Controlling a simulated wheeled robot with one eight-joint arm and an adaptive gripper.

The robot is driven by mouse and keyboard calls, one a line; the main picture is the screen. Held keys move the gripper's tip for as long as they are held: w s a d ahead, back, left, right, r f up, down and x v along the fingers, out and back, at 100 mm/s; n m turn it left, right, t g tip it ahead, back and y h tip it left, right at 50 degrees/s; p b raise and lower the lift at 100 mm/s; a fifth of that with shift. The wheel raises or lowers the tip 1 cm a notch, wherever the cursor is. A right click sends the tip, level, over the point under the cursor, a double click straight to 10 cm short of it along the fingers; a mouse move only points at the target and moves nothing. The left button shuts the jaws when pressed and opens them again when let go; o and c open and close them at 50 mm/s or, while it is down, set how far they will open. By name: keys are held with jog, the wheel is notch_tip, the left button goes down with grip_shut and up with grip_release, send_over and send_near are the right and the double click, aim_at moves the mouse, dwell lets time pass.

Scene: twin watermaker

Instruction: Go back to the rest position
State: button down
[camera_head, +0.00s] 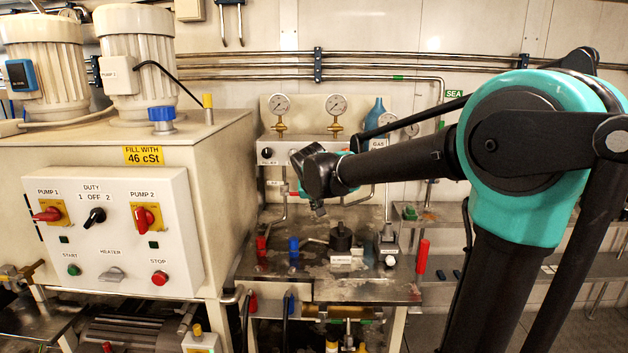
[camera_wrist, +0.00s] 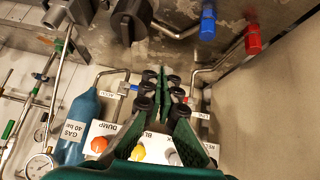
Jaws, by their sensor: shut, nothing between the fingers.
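My gripper (camera_wrist: 174,82) shows in the wrist view with its dark green fingers together and nothing between them. In the head view my arm reaches left from its teal joint, and its dark wrist end is in front of the gauge panel, above the metal bench (camera_head: 330,290). The fingers are hard to make out in the head view. In the wrist view the gripper is in front of a panel with an orange knob (camera_wrist: 96,145) and a yellow knob (camera_wrist: 138,152), partly covered by the gripper body. I cannot tell the exact gap.
A control cabinet (camera_head: 120,230) with red switches stands at left. Gauges (camera_head: 280,104) and a blue gas bottle (camera_head: 374,115) are behind the arm; the bottle also shows in the wrist view (camera_wrist: 78,115).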

jog(key=s+d+f+g, duration=0.2)
jog(key=s+d+f, duration=0.8)
jog(key=s+d, duration=0.15)
jog(key=s+d+f, duration=0.3)
jog(key=s+f, duration=0.2)
jog(key=s, duration=0.3)
jog(key=s+d+f+g+y, duration=0.1)
jog(key=s+d+f, duration=0.2)
jog(key=s+f, duration=0.3)
jog(key=s, duration=0.2)
jog(key=shift+s+d+f+g, duration=0.2)
jog(key=shift+s+g, duration=0.1)
jog(key=shift+s, duration=0.1)
